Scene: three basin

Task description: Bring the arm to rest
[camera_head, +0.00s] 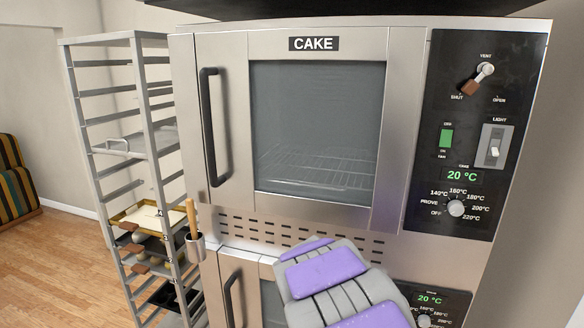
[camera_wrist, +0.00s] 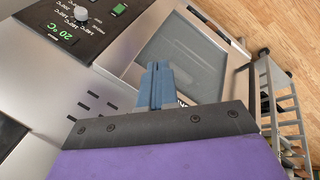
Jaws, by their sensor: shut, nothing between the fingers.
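My gripper (camera_wrist: 156,68) shows in the wrist view as blue fingers that are together, with nothing between them. The fingers point toward the steel front of the oven and its glass window (camera_wrist: 185,55). The gap between the fingertips and the oven is hard to judge. In the head view my grey arm with purple pads rises from the bottom, in front of the lower part of the oven (camera_head: 225,150). The fingers cannot be made out there.
The upper oven door, labelled CAKE (camera_head: 313,44), is shut, with a black handle (camera_head: 213,125) on its left. A control panel (camera_head: 480,130) with knobs and switches is on the right. A metal rack (camera_head: 140,130) with trays stands at left; open wooden floor (camera_head: 50,265) lies beyond it.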

